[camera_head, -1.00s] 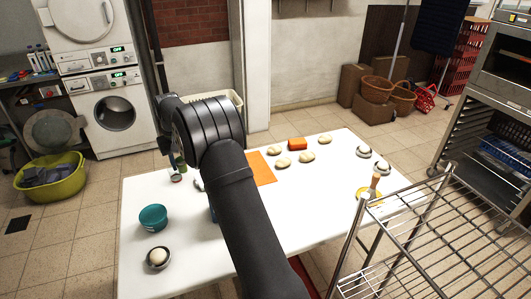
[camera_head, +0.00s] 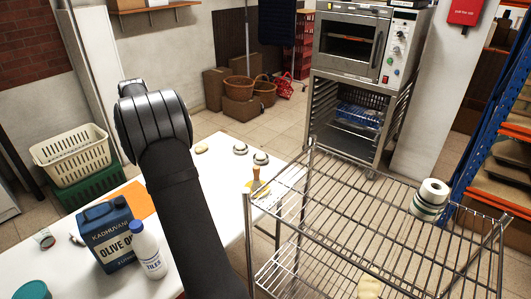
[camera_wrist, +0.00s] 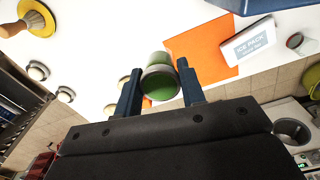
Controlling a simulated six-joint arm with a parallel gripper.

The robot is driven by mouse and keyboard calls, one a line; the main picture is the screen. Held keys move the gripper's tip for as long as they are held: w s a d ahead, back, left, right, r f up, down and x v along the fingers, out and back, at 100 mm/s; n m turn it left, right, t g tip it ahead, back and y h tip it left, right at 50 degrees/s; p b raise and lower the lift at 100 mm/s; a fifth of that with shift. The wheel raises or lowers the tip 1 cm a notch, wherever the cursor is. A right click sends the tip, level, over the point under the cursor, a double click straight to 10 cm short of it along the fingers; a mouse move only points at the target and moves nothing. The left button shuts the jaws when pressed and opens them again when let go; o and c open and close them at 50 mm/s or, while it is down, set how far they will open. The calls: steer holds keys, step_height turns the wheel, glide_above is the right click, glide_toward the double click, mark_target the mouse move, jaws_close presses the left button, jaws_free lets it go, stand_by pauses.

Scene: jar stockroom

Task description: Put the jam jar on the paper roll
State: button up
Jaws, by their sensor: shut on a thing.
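My gripper (camera_wrist: 158,68) shows in the wrist view with its two blue fingers shut on a small jar with green sides and a pale rim, which I take for the jam jar (camera_wrist: 160,84). The jar is held between the fingertips, over the white table. In the head view my dark arm hides the gripper and the jar. The paper roll (camera_head: 432,192), white with a green band, stands upright on the top shelf of the wire rack at the right. It is well apart from my gripper, and its top is clear.
The wire rack (camera_head: 340,215) stands right of the table (camera_head: 215,215). An olive oil can (camera_head: 106,236) and a white bottle (camera_head: 148,250) stand near my arm.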

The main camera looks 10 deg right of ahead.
steer(key=w+d+r+m, duration=0.1)
steer(key=d+r+m, duration=0.15)
steer(key=d, duration=1.15)
steer(key=w+d+r+m, duration=0.15)
steer(key=d+r, duration=0.25)
steer(key=d, duration=1)
steer(key=s+d+r+m, duration=0.1)
steer(key=s+d+r, duration=0.2)
steer(key=d, duration=0.7)
steer(key=s+d+r+m, duration=0.1)
steer(key=s+d+r, duration=0.15)
steer(key=d, duration=0.65)
steer(key=s+d+r+m, duration=0.2)
steer(key=s+d+r, duration=0.1)
steer(key=s+d, duration=0.55)
steer(key=s+d+r+m, duration=0.2)
steer(key=s+d+r, duration=0.1)
steer(key=s+d, duration=0.6)
steer(key=s+d+r+m, duration=0.25)
steer(key=s+d, duration=0.25)
steer(key=s, duration=0.7)
steer(key=s+d+r+m, duration=0.25)
steer(key=s+d, duration=0.25)
steer(key=s, duration=0.6)
glide_above(436, 186)
steer(key=shift+n, duration=0.4)
step_height(436, 186, down, 7)
steer(key=shift+r, duration=0.2)
steer(key=shift+f, duration=2.05)
